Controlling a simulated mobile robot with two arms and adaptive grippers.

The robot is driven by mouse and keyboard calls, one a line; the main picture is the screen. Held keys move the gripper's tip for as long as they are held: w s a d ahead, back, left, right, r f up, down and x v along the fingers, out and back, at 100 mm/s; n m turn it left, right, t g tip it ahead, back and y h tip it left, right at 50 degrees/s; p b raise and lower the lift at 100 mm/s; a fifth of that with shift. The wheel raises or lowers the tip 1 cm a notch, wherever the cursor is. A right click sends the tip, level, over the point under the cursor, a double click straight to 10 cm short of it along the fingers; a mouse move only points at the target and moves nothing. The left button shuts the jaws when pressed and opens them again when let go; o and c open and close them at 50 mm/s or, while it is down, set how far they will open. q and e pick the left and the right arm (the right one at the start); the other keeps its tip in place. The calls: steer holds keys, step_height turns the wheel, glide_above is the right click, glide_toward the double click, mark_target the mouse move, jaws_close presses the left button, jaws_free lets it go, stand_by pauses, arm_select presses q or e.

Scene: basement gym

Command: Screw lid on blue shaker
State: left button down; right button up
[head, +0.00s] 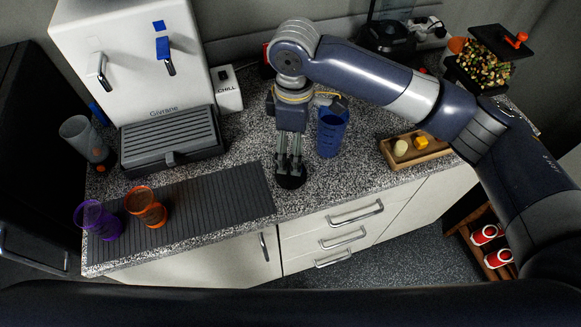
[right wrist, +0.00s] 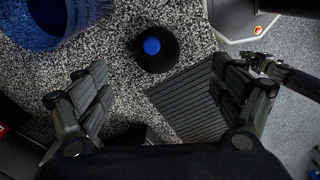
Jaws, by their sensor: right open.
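The blue shaker (head: 331,132) stands upright and open-topped on the speckled counter, and it is cut off at the top left of the right wrist view (right wrist: 60,22). A round black lid with a blue cap (right wrist: 152,47) lies on the counter apart from the shaker; its dark edge shows in the head view (head: 291,183). My right gripper (head: 289,168) points down above the lid. Its fingers (right wrist: 162,93) are spread wide with nothing between them. What looks like my left gripper (right wrist: 258,63) is partly hidden behind a right finger; its opening is unclear.
A ribbed dark mat (head: 220,195) lies left of the lid, with an orange cup (head: 146,207) and a purple cup (head: 98,220). A grey cup (head: 84,141) stands beside the white dispenser (head: 135,60). A wooden tray (head: 432,155) sits right of the shaker.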

steer(key=shift+s, duration=0.1)
glide_above(288, 182)
steer(key=w+d, duration=0.1)
steer(key=w, duration=0.1)
steer(key=shift+w+d+f+p, duration=0.1)
steer(key=shift+f+p, duration=0.35)
steer(key=shift+f, duration=2.3)
steer(key=shift+f, duration=0.3)
steer(key=f, duration=0.1)
steer(key=f+p, duration=0.1)
steer(key=f, duration=0.1)
steer(key=shift+w+a+f+p, duration=0.3)
steer(key=shift+p, duration=0.1)
steer(key=shift+f, duration=0.55)
